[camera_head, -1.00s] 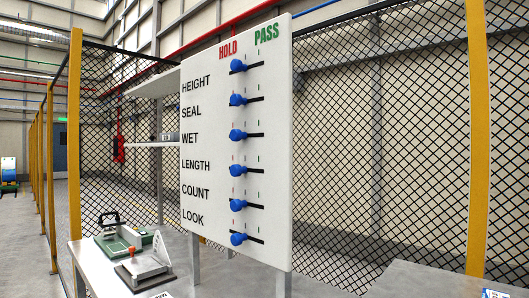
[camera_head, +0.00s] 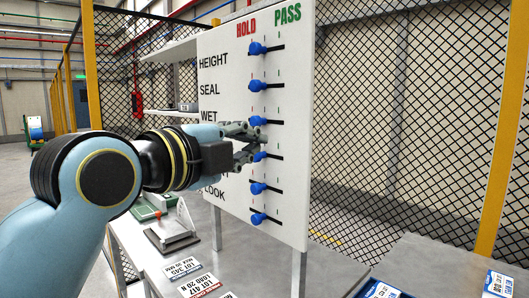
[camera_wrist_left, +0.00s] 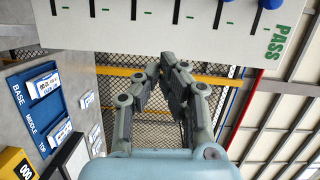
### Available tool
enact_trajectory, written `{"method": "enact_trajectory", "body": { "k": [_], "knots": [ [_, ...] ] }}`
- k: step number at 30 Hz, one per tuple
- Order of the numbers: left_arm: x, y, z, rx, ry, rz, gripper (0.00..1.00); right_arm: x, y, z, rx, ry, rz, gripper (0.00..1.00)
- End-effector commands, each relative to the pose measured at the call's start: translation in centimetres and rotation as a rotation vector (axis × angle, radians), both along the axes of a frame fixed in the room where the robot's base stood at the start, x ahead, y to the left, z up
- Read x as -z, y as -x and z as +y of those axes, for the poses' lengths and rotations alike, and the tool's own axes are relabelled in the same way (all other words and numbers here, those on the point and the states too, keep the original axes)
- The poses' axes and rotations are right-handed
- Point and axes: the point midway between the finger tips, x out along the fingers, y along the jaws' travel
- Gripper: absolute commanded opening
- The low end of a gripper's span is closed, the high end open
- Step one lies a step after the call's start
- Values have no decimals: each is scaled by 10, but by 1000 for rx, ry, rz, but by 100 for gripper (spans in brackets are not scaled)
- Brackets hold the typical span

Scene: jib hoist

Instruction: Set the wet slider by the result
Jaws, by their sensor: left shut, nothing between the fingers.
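The white board (camera_head: 225,142) has several slider rows with blue knobs, HOLD in red at the left end and PASS in green at the right. The wet slider's knob (camera_head: 256,121) sits at the HOLD end, like the other knobs. My left gripper (camera_head: 262,143) is shut and empty, its fingers in front of the board just below the wet knob and beside the length knob (camera_head: 260,156). Contact cannot be told. My left arm hides the length and count labels. In the left wrist view, the shut fingers (camera_wrist_left: 174,72) show below the board. My right gripper is out of view.
A table (camera_head: 145,262) below the board holds a grey-and-green fixture (camera_head: 172,238) and lot cards (camera_head: 196,286). Another grey surface (camera_head: 430,270) and a blue tray (camera_head: 382,288) are at the lower right. Mesh fencing stands behind. The wrist view shows a blue BASE/MIDDLE/TOP panel (camera_wrist_left: 45,110).

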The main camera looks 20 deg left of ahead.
Motion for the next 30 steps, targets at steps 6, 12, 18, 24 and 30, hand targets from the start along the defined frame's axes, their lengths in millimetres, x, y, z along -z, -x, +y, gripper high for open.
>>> {"method": "enact_trajectory", "body": {
  "k": [6, 12, 18, 24, 30],
  "knots": [
    [-18, -9, -3, 4, -44, -46, 0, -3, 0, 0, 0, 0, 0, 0],
    [-18, -48, -8, 5, -43, -42, 0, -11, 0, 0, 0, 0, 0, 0],
    [-18, -91, -14, 4, -44, -41, 0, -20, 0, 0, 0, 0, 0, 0],
    [-17, -105, 7, 2, -51, -42, 0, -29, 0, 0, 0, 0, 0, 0],
    [-16, -110, 21, 3, -46, -42, 0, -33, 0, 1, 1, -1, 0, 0]
  ]
}}
